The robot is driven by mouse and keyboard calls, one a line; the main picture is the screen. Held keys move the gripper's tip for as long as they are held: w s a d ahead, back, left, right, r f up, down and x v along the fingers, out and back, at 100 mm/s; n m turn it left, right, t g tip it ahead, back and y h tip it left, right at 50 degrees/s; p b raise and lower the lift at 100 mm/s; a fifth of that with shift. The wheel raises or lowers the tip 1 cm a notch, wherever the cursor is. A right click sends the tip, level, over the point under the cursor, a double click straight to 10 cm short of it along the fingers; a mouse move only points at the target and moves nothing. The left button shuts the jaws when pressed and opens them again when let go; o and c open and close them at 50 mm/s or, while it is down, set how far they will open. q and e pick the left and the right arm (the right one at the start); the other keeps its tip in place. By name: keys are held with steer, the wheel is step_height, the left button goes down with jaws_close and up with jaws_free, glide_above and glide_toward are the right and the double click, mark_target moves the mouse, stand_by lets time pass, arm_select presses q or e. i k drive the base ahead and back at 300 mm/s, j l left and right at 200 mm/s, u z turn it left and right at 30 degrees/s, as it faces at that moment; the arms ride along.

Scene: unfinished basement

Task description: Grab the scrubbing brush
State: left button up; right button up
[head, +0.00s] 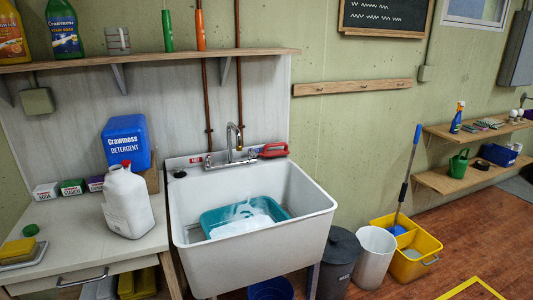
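A red object with a looped handle, which looks like the scrubbing brush (273,150), lies on the back right ledge of the white utility sink (322,207). It is to the right of the faucet (237,142), and its bristles cannot be made out. Neither of my grippers shows in the head view.
A teal basin (208,219) with something white in it sits in the sink. A counter with a white jug (128,203) and a blue detergent box (126,142) stands left. A grey bin (339,262), white bucket (374,256) and yellow mop bucket (424,262) stand right. Floor is open at lower right.

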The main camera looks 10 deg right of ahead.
mark_target(265, 153)
steer(key=k+u, duration=0.15)
steer(key=u, duration=1.2)
steer(key=l+u, duration=0.55)
steer(key=u, duration=0.2)
steer(key=k+l, duration=0.1)
steer(key=l, duration=0.4)
steer(key=k+l, duration=0.15)
steer(key=l, duration=0.3)
steer(key=k+l, duration=0.1)
steer(key=l, duration=0.4)
steer(key=k+l, duration=0.15)
steer(key=l, duration=0.3)
steer(key=k+l, duration=0.1)
steer(key=l, duration=0.4)
steer(key=k+l, duration=0.15)
steer(key=l, duration=0.35)
steer(key=k+l, duration=0.1)
steer(key=l, duration=0.35)
steer(key=k+l, duration=0.15)
steer(key=l, duration=0.35)
